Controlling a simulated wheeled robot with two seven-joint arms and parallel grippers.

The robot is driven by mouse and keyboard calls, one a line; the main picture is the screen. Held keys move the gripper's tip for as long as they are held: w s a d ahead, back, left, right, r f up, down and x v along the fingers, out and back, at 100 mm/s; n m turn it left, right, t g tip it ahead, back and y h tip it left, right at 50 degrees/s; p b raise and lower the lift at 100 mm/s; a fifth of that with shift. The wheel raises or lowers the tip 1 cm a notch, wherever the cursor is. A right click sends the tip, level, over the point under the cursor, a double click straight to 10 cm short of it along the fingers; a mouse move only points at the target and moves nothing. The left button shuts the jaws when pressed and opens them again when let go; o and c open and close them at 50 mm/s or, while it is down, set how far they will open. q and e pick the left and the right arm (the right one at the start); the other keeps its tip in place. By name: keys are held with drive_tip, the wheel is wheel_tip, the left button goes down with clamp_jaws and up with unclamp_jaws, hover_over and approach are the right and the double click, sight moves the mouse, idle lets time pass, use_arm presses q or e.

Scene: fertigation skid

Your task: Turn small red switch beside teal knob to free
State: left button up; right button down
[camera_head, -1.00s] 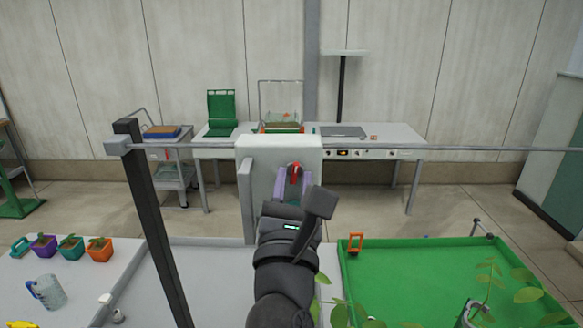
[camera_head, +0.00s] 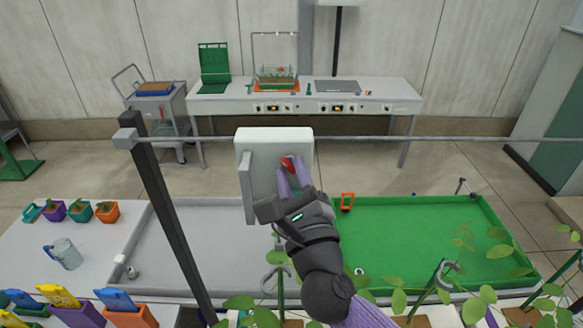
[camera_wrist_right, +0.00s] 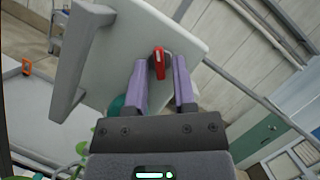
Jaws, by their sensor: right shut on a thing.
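A white panel box (camera_head: 258,150) hangs on a grey rail, and the small red switch (camera_head: 287,164) is on its front. In the head view the switch leans to the upper left. My right gripper (camera_head: 293,176) has purple fingers and is shut on the red switch, reaching it from the lower right. In the right wrist view the red switch (camera_wrist_right: 158,63) stands between the fingertips (camera_wrist_right: 162,72). A teal round part (camera_wrist_right: 116,105), likely the teal knob, shows partly behind one finger there. My left gripper is not in view.
A grey bar handle (camera_head: 247,187) stands out at the panel's left side. A dark post (camera_head: 168,215) holds the rail (camera_head: 400,138). A green tray (camera_head: 420,240) lies to the right, with leafy plants in front. Potted seedlings (camera_head: 80,211) and a jug (camera_head: 66,253) are at left.

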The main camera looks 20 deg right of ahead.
drive_tip(key=shift+n, duration=0.7)
drive_tip(key=shift+y, duration=0.4)
drive_tip(key=c, duration=0.7)
unclamp_jaws()
drive_tip(key=b+v, duration=0.2)
drive_tip(key=v, duration=0.8)
drive_tip(key=shift+r, duration=0.2)
